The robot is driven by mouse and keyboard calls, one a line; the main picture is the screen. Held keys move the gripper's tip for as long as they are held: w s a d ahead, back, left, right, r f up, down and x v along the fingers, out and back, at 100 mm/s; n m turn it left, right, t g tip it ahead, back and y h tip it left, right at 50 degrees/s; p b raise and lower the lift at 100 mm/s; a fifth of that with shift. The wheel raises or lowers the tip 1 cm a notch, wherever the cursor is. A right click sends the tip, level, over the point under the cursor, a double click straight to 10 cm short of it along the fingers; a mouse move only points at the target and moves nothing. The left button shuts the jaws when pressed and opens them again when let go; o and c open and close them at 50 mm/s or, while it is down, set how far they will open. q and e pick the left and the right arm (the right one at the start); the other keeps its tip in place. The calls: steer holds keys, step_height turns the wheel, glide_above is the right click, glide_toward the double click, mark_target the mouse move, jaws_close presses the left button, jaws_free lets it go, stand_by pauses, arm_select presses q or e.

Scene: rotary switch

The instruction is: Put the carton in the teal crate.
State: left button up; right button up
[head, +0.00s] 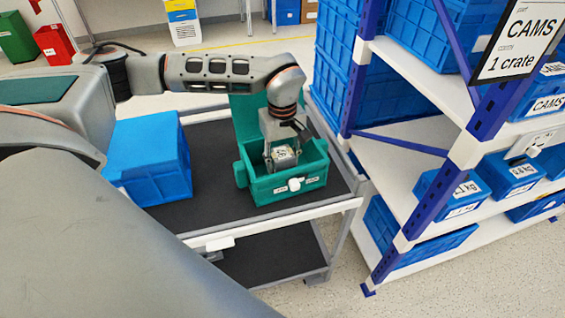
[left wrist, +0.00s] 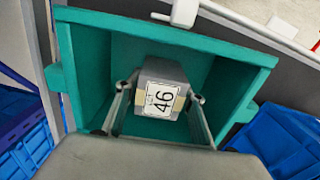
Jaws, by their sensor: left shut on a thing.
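The teal crate (head: 258,191) stands open on the cart, with a raised teal panel behind it. Its rim and inner walls also show in the left wrist view (left wrist: 262,78). My left gripper (head: 282,160) points down into the crate, shut on the carton (head: 285,153). In the left wrist view the grey carton (left wrist: 165,72), with a white label reading 46, sits between the two fingers (left wrist: 160,105). The carton is inside the crate walls; I cannot tell whether it touches the crate floor. My right gripper is not in view.
A blue box (head: 150,160) stands on the dark cart top (head: 215,150), left of the crate. A shelf rack (head: 400,120) with blue crates stands close on the right. The cart top between the blue box and the teal crate is bare.

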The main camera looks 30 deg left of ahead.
arm_select(q)
steer(key=shift+f, duration=0.2)
steer(key=shift+f, duration=0.15)
steer(key=o, duration=1.2)
steer(key=shift+r, duration=0.3)
step_height(320, 180, up, 12)
steer(key=shift+f, duration=0.15)
